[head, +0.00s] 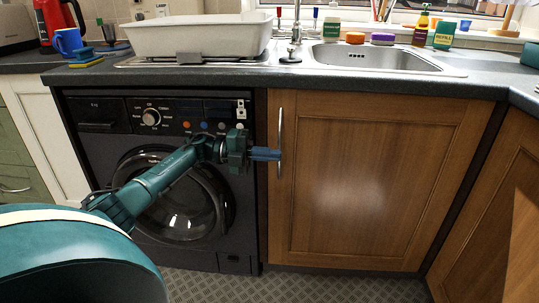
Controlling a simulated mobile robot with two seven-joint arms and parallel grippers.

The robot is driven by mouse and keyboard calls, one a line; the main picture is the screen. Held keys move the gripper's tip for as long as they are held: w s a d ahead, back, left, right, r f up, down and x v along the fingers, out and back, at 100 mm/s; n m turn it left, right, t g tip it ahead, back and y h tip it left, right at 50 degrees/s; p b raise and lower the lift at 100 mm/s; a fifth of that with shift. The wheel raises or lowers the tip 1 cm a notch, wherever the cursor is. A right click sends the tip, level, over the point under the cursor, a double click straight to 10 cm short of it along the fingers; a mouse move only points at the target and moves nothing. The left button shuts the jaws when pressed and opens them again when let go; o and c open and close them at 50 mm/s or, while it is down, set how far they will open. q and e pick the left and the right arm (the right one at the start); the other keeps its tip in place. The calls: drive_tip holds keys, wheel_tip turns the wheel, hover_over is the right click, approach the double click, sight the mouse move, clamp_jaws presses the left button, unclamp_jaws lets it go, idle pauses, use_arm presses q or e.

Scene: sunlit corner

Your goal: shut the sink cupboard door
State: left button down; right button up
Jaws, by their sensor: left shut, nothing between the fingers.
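The sink cupboard door (365,180) is a brown wooden panel below the sink, with a vertical metal handle (281,143) along its left edge. It looks flush with the cupboard front, though a small gap would be hard to tell. My left gripper (279,154) comes in from the left, in front of the washing machine. Its blue fingers are shut and empty, with their tips at the door's left edge by the handle. I cannot tell whether they touch it. My right gripper is not in view.
A black washing machine (105,150) stands left of the door. The worktop (400,83) above holds a white basin (195,38), the metal sink (372,58) and several bottles. Another wooden cupboard (480,220) stands at the right. The patterned floor (300,290) in front is clear.

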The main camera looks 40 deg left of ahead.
use_arm(q)
drive_tip(key=v, duration=1.2)
